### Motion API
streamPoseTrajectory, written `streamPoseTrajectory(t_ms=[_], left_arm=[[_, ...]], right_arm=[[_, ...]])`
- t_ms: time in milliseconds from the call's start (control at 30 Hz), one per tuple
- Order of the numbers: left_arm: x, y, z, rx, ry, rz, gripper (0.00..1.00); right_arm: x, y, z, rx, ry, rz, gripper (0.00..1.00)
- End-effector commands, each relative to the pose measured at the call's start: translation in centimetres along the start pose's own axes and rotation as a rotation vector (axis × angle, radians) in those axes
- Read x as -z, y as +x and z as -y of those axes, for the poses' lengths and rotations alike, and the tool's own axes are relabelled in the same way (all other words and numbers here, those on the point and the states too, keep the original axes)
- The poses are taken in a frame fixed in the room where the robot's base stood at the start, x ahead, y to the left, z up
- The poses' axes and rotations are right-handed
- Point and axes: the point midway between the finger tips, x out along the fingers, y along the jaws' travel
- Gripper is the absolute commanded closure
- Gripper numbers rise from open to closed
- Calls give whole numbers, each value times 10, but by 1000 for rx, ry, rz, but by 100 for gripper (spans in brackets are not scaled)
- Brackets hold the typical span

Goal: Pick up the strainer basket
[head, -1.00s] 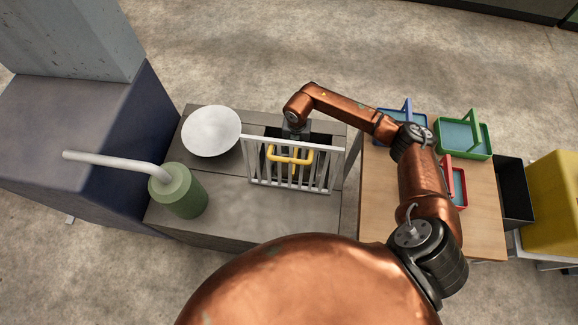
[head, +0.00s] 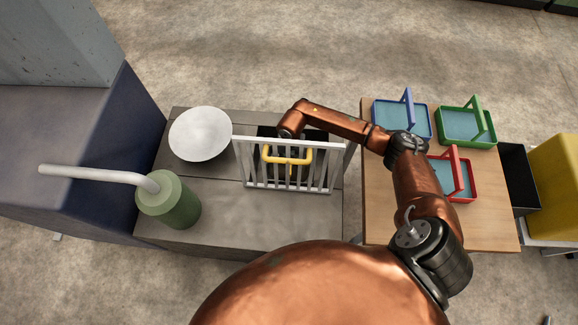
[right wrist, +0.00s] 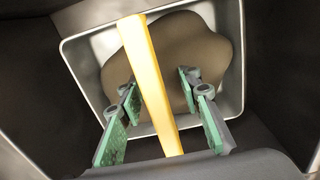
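The strainer basket shows by its yellow handle (head: 287,158), seen behind upright grey bars in the head view. The right wrist view shows the yellow bar (right wrist: 150,85) crossing above a pale metal-rimmed square (right wrist: 232,60) that holds a brown lumpy mass (right wrist: 190,45). My right gripper (right wrist: 160,130) is open, with a green-padded finger on each side of the bar and gaps visible on both sides. In the head view its fingers are hidden by the arm, handle and bars. My left gripper is not in view.
A barred grey rack (head: 262,178) stands in front of the dark opening in the grey counter (head: 240,215). A white round dish (head: 200,133) and a green canister (head: 170,203) with a pale pipe are left. Blue, green and red handled trays (head: 465,125) occupy the wooden table (head: 385,215).

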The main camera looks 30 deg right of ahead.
Motion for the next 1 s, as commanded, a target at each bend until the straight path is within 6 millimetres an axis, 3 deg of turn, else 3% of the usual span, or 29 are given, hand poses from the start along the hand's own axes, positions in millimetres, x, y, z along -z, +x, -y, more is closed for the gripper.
streamPoseTrajectory(t_ms=[300,767,1000], left_arm=[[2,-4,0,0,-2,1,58],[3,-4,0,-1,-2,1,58],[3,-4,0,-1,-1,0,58]], right_arm=[[0,3,0,-1,0,1,68],[0,3,0,-1,0,1,100],[0,3,0,-1,0,1,100]])
